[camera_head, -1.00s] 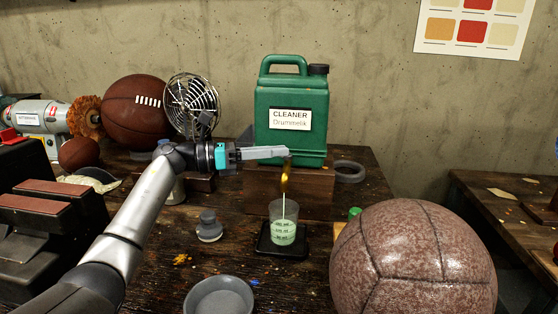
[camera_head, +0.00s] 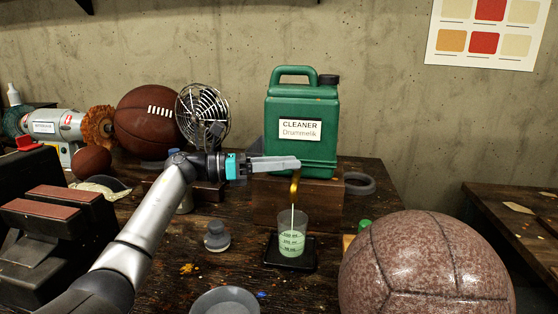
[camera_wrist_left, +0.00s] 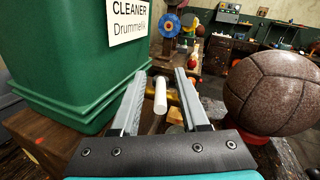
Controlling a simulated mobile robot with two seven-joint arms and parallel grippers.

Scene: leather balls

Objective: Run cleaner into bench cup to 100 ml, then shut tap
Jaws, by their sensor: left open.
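The green cleaner jug (camera_head: 300,108), labelled CLEANER, stands on a wooden block. Its brass tap (camera_head: 295,186) points down, and a thin pale stream runs from it into the clear bench cup (camera_head: 292,220). The cup stands upright and holds pale green liquid in its lower part; its printed marks are too small to read surely against the level. My left gripper (camera_head: 298,164) is at the tap's top. In the left wrist view its open fingers (camera_wrist_left: 160,76) lie either side of the white tap handle (camera_wrist_left: 160,96), with gaps visible. My right gripper is out of view.
The cup is on a black pad (camera_head: 290,262). A large brown leather ball (camera_head: 425,265) is close on the right. A grey dish (camera_head: 225,302) and a grey knobbed weight (camera_head: 216,238) stand at the front left. A fan (camera_head: 202,115) and football (camera_head: 148,122) are behind my arm.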

